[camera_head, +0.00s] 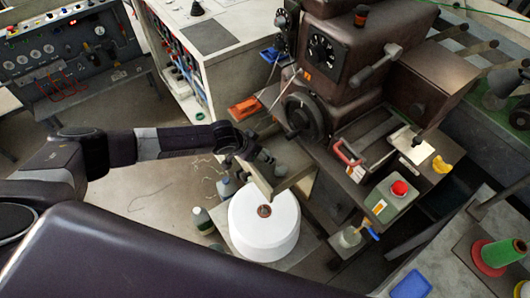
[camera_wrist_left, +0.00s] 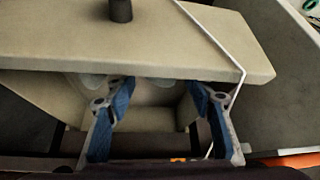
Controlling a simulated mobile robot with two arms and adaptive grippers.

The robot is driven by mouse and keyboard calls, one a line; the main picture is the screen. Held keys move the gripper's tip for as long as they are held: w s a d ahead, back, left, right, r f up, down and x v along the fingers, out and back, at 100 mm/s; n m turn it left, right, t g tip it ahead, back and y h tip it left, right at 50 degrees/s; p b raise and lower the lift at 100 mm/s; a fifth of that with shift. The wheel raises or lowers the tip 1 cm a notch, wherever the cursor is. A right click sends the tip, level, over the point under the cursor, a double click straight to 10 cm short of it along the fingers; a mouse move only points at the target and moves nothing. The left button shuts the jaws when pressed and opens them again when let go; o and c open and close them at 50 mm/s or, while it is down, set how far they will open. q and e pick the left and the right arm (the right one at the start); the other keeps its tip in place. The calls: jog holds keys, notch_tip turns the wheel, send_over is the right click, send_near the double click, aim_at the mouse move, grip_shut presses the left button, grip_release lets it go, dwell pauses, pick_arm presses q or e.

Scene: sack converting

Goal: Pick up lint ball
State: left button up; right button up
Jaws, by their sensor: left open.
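My left gripper (camera_head: 262,160) reaches in from the left to a beige box-like part at the front of the brown machine. In the left wrist view the left gripper (camera_wrist_left: 162,92) is open, its two blue-padded fingers apart and pointing under the edge of a beige panel (camera_wrist_left: 130,48). Pale rounded shapes (camera_wrist_left: 165,82) show beneath that edge, partly hidden by the panel and near the fingertips. I cannot tell whether one of them is the lint ball. Nothing is clearly held between the fingers. My right gripper is not in view.
The brown machine (camera_head: 345,60) with a handwheel (camera_head: 303,116) stands to the right. A thin white rod (camera_wrist_left: 215,42) crosses the panel beside the right finger. Open floor (camera_head: 135,195) lies left.

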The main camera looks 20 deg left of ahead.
pick_arm(q)
jog(key=shift+w+f, duration=0.15)
jog(key=shift+f, duration=0.05)
jog(key=c, duration=0.7)
jog(key=shift+c, duration=0.3)
